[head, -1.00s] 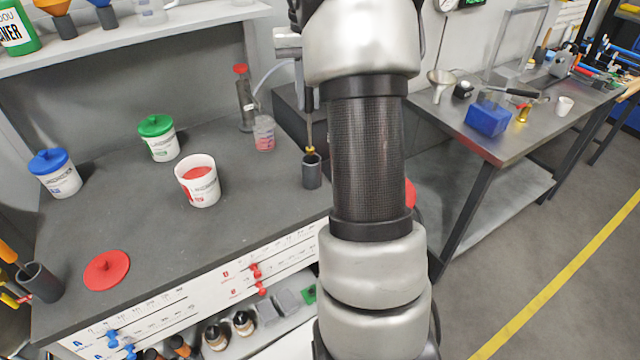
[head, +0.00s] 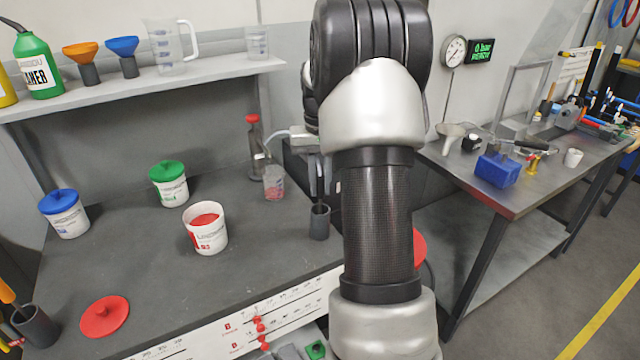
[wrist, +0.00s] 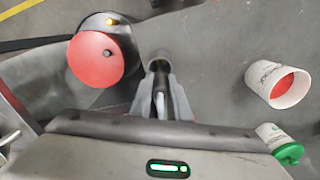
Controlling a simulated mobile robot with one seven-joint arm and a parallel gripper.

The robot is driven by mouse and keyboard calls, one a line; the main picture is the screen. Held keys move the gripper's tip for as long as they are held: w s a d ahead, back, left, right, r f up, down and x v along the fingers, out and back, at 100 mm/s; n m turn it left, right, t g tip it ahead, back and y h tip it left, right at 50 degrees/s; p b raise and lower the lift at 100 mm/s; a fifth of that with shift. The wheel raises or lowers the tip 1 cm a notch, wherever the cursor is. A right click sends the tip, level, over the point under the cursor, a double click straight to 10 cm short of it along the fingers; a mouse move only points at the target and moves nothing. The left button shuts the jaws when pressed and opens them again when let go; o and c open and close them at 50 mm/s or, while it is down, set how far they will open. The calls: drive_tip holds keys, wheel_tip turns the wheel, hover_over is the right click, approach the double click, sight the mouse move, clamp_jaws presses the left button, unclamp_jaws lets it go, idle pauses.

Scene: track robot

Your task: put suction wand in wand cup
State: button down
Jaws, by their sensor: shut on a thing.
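The suction wand (head: 319,182) is a thin dark upright rod, with its lower end inside the mouth of the wand cup. The wand cup (head: 319,224) is a small dark grey cylinder on the bench near its front right edge. In the wrist view, its round mouth (wrist: 159,57) lies just beyond the fingertips. My gripper (wrist: 161,88) is shut on the wand above the cup. In the head view, my arm hides most of the gripper. How deep the tip sits cannot be seen.
An open white tub with red contents (head: 205,228), a green-lidded tub (head: 168,184) and a clear beaker (head: 274,183) stand left of the cup. A pale hose (head: 283,136) runs to the gripper area. A red disc (wrist: 95,58) is close by.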

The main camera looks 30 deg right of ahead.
drive_tip(key=c, duration=2.1)
unclamp_jaws()
drive_tip(key=shift+f, duration=0.2)
drive_tip(key=o, duration=0.4)
drive_tip(key=shift+o, duration=0.2)
drive_tip(key=shift+r, duration=0.15)
wheel_tip(320, 180, up, 12)
drive_tip(key=shift+r+p, duration=0.1)
drive_tip(key=shift+p, duration=0.75)
